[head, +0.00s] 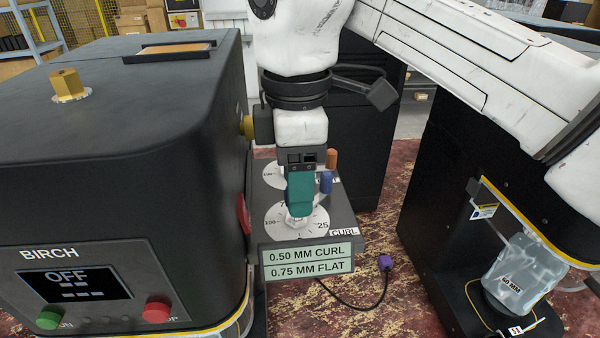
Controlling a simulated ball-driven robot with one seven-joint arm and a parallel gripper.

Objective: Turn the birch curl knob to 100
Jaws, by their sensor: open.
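The birch machine (130,170) is the large black housing at left, with the name BIRCH and a display reading OFF on its front. A dark control box with a CURL label (344,232) stands at its right side. Beside that label is a white round dial (278,219) with marks, "25" readable at its right. My gripper (299,206) is open and points down over this dial, its teal fingers at the dial's middle. The fingers mostly hide the curl knob, so its pointer setting and any contact cannot be told.
A second white dial (271,174) lies behind, partly hidden. A blue piece (326,182) and an orange piece (332,158) stand close right of my gripper. A green sign (310,262) fronts the box. Green (49,318) and red (157,309) buttons sit at lower left.

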